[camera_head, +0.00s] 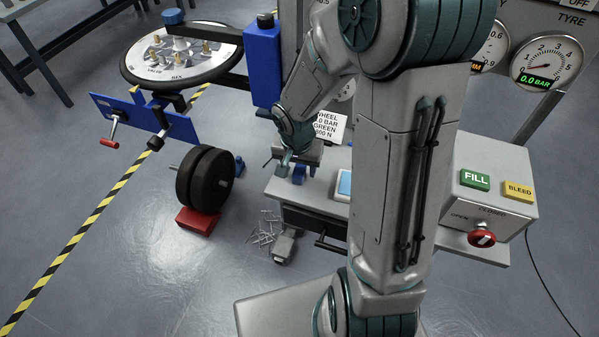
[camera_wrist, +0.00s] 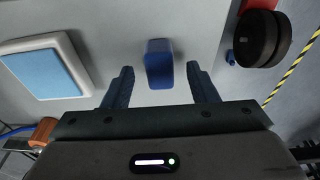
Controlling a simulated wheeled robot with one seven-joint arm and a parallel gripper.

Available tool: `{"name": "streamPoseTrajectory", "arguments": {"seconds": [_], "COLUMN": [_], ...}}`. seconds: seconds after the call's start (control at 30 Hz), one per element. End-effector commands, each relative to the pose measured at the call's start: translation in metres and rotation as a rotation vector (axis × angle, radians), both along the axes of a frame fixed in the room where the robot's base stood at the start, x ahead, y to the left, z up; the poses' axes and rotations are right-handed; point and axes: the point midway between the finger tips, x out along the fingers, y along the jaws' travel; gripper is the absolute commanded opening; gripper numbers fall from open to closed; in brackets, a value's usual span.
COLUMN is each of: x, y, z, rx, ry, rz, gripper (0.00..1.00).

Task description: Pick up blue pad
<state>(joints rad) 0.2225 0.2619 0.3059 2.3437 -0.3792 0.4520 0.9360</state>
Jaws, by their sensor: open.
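A small dark blue block (camera_wrist: 159,65), likely the blue pad, stands on a light grey surface in the wrist view. It also shows in the head view (camera_head: 299,174) near the left edge of the grey cart top. My gripper (camera_wrist: 160,72) is open, with one finger on each side of the block in the picture. Gaps show between the block and both fingers, and nothing is held. In the head view my gripper (camera_head: 297,158) is just above the block and partly hides it. I cannot tell the exact height left between them.
A light blue panel in a white frame (camera_wrist: 47,66) lies beside the block, mostly hidden by my arm in the head view (camera_head: 344,185). Black discs (camera_head: 205,180) on a red base (camera_head: 198,221) stand on the floor left. A control box (camera_head: 490,185) is right.

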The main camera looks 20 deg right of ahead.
Motion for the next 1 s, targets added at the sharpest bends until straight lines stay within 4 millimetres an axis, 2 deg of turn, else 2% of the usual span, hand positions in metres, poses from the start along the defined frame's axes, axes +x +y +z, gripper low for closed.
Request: {"name": "streamPoseTrajectory", "arguments": {"seconds": [0.03, 0.13, 0.4, 0.43, 0.6, 1.0], "x": [0.0003, 0.0015, 0.0023, 0.0024, 0.0024, 0.0027], "y": [-0.0002, -0.0009, -0.0012, -0.0012, -0.0012, -0.0014], "z": [-0.0079, -0.0151, -0.0173, -0.0172, -0.0171, -0.0129], "rx": [0.001, 0.0, -0.001, -0.001, -0.001, -0.001], "ry": [0.003, 0.001, -0.001, -0.001, -0.001, -0.002], "rz": [0.0, 0.0, 0.0, 0.0, 0.0, -0.002], "gripper": [0.53, 0.53, 0.53, 0.5, 0.05, 0.05]}}
